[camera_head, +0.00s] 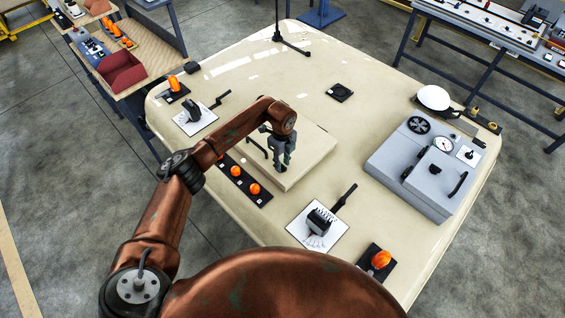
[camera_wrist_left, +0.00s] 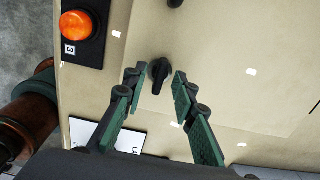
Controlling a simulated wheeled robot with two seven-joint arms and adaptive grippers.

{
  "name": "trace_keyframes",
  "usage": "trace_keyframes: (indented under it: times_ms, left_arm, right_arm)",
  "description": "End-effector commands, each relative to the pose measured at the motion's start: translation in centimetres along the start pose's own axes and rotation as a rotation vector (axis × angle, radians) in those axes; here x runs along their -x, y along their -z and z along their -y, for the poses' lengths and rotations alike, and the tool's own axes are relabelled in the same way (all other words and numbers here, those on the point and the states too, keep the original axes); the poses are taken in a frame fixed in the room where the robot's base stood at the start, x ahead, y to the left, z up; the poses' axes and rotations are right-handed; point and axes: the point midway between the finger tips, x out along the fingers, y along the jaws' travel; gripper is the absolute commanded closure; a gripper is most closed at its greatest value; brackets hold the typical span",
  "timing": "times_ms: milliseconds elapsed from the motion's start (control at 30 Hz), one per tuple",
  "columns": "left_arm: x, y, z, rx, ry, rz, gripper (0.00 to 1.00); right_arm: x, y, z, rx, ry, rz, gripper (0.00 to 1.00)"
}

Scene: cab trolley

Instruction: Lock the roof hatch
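The roof hatch (camera_head: 312,160) is a raised beige panel, lying flat in the middle of the cream roof. A small black knob (camera_wrist_left: 160,73) stands on the beige surface in the left wrist view. My left gripper (camera_head: 282,168) reaches down over the hatch and hides part of it, including the knob, in the head view. In the left wrist view, its green-padded fingers (camera_wrist_left: 158,84) are open, one on each side of the knob, with gaps showing. Whether the fingertips are level with the knob is unclear. My right gripper is in neither view.
A black strip with orange lamps (camera_head: 254,188) lies beside the hatch; one lamp (camera_wrist_left: 75,26) is labelled 3. A lever on a white plate (camera_head: 300,228) is nearer. A grey equipment box (camera_head: 400,190) and white dome (camera_head: 434,97) stand to the right.

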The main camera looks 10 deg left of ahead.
Motion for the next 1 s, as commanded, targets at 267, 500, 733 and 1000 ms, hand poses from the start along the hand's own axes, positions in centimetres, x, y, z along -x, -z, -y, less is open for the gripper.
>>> trace_keyframes:
  times_ms: [267,500,733,1000]
  left_arm:
    - [-0.55,-0.03,0.00,-0.001,0.001,0.000,0.75]
    - [-0.52,-0.02,-0.02,-0.001,0.001,0.000,0.86]
    - [-0.51,-0.01,-0.01,-0.001,0.001,0.000,1.00]
    - [-0.50,0.00,0.00,-0.001,0.001,0.000,1.00]
  right_arm:
    - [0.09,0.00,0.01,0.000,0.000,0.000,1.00]
    - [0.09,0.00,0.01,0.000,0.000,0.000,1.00]
    - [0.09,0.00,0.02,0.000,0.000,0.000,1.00]
    - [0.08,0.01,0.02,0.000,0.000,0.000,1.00]
